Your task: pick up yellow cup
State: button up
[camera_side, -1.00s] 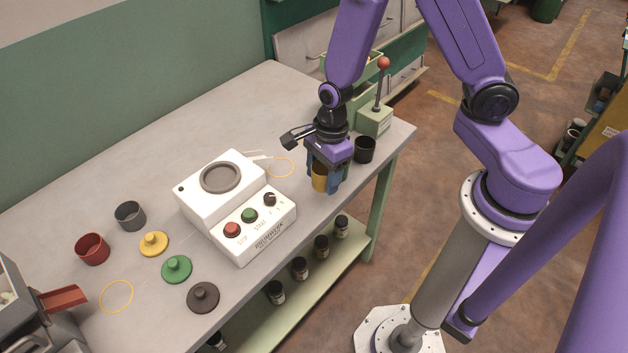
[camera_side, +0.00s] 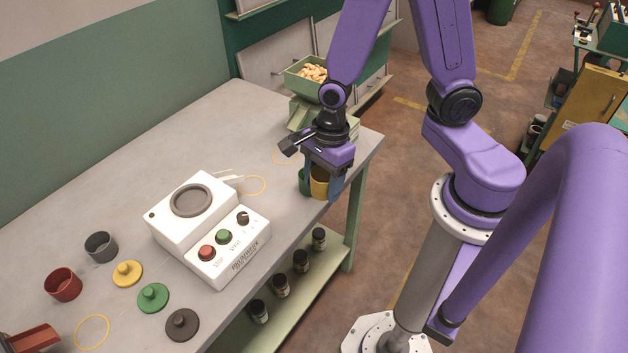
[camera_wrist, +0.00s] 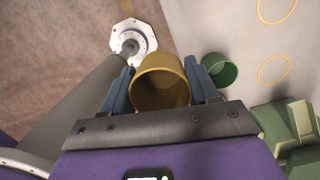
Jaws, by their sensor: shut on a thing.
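The yellow cup (camera_side: 320,182) is between the blue fingers of my gripper (camera_side: 323,180) near the table's right front edge. In the wrist view, the yellow cup (camera_wrist: 160,78) has its open mouth toward the camera, and my gripper (camera_wrist: 161,90) has a finger against each side of it. The cup's height above the table is hard to tell. A green cup (camera_side: 304,182) is just left of it in the side view; this green cup (camera_wrist: 219,70) is right of the right finger in the wrist view.
A green hopper (camera_side: 301,80) with nuts stands at the back right. A white machine (camera_side: 207,225) with buttons sits mid-table. Grey (camera_side: 101,247) and red (camera_side: 63,284) cups and several lids are at left. The table's front edge is close to my gripper.

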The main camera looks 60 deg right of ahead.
jog(key=shift+s+d+r, duration=0.7)
jog(key=shift+s+r, duration=0.45)
jog(key=shift+s, duration=1.25)
jog(key=w+d+n+g+h, duration=0.1)
jog(key=w+d+n, duration=0.2)
jog(key=w+n, duration=0.6)
jog(key=w+d+n+g, duration=0.1)
jog(key=w+d+n, duration=0.4)
jog(key=n, duration=0.6)
jog(key=s+d+n+t+h, duration=0.1)
jog(key=s+d+n+h, duration=0.15)
jog(key=n, duration=1.25)
jog(key=shift+t+y, duration=0.3)
jog(key=shift+y, duration=0.05)
jog(key=w+f, duration=0.3)
jog(key=w, duration=0.1)
jog(key=w+d+f, duration=0.1)
jog(key=w+f, duration=0.2)
jog(key=w, duration=0.2)
jog(key=w+f, duration=0.3)
jog(key=w, duration=0.2)
jog(key=shift+d, duration=0.3)
jog(key=shift+w+f, duration=0.2)
jog(key=shift+f, duration=0.75)
jog(key=shift+w+f, duration=0.15)
jog(key=shift+f, duration=0.75)
